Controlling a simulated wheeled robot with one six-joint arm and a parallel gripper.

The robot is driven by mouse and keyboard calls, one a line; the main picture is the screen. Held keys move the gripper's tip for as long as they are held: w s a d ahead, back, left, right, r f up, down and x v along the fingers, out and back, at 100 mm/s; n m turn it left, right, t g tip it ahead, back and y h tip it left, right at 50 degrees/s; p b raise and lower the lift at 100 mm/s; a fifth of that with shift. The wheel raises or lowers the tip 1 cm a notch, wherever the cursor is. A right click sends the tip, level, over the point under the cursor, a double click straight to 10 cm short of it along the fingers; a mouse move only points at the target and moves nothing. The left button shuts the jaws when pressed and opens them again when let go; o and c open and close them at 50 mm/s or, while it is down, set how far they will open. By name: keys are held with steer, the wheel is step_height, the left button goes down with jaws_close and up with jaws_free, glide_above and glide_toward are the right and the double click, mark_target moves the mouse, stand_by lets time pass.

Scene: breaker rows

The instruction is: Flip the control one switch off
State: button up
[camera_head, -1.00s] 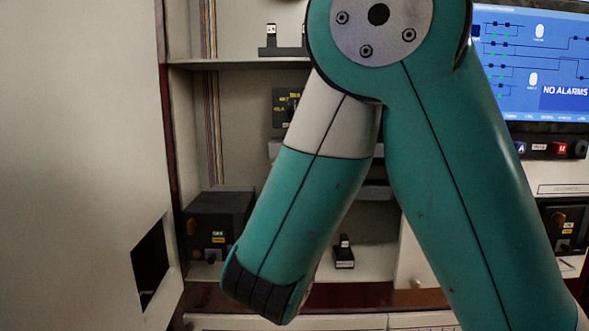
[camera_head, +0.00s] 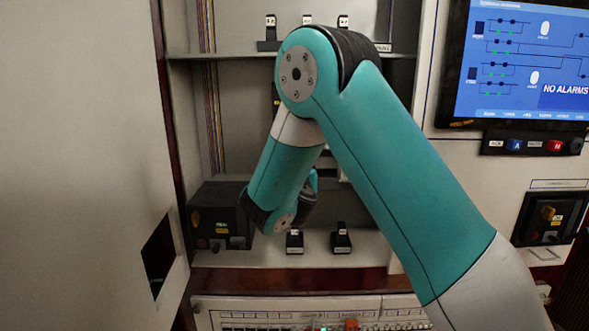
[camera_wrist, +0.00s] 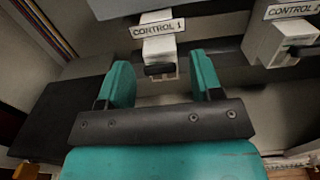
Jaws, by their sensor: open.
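In the wrist view, the control 1 switch (camera_wrist: 160,52) is a pale block under a "CONTROL 1" label (camera_wrist: 158,28), with a dark toggle (camera_wrist: 160,70) on its front. My gripper (camera_wrist: 163,80) is open, one teal finger on each side of the toggle's line. The toggle shows in the gap, just beyond the fingertips, and I cannot tell whether they touch the block. The control 2 switch (camera_wrist: 285,42) is to the right. In the head view, my arm hides the control 1 switch and most of the gripper.
In the head view, a black box (camera_head: 220,215) stands at the cabinet's lower left. Small switches (camera_head: 295,241) sit on the lower shelf, others on the upper shelf (camera_head: 230,57). A cabinet door (camera_head: 75,160) fills the left, and a monitor (camera_head: 525,65) hangs at right.

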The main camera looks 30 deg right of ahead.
steer(key=c, duration=0.9)
steer(key=shift+f, duration=0.1)
steer(key=shift+c, duration=0.2)
